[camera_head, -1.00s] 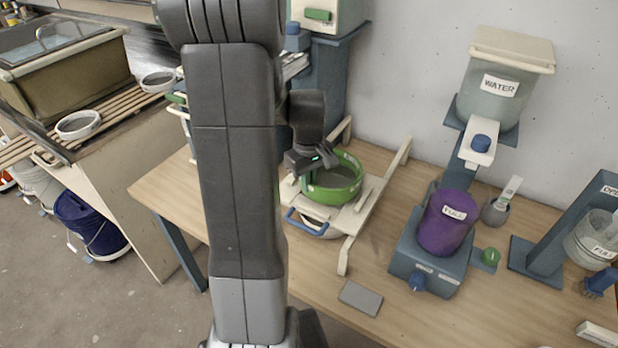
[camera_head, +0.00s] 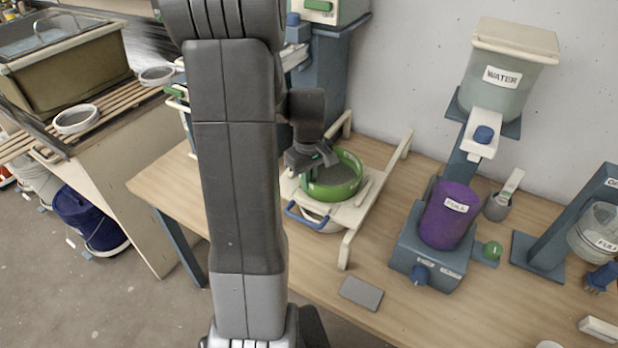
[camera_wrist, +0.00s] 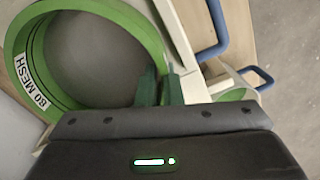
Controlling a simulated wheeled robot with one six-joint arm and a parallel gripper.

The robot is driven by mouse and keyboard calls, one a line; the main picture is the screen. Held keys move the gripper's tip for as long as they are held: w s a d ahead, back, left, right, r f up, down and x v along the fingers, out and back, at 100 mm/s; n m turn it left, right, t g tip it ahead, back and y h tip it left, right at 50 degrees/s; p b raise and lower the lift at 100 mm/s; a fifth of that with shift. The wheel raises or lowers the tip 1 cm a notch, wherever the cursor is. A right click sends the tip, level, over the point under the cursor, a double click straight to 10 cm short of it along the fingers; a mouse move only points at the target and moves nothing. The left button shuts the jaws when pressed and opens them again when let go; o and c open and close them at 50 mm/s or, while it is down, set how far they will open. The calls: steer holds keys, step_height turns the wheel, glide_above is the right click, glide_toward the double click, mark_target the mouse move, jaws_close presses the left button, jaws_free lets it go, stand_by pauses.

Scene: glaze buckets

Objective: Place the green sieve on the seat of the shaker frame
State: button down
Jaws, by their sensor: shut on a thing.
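The green sieve (camera_head: 336,189) is a round green ring with a grey mesh. In the wrist view the sieve (camera_wrist: 68,103) fills the upper left and carries a label reading 80 MESH. My arm hides the frame's left side.
A purple container (camera_head: 448,218) stands on a blue-grey device to the right, below a water tank (camera_head: 505,75). A grey flat block (camera_head: 361,293) lies on the table in front of the frame. Bare tabletop (camera_head: 385,250) lies between the frame and the device.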

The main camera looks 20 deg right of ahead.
steer(key=shift+f, duration=0.2)
steer(key=c, duration=1.5)
jaws_free()
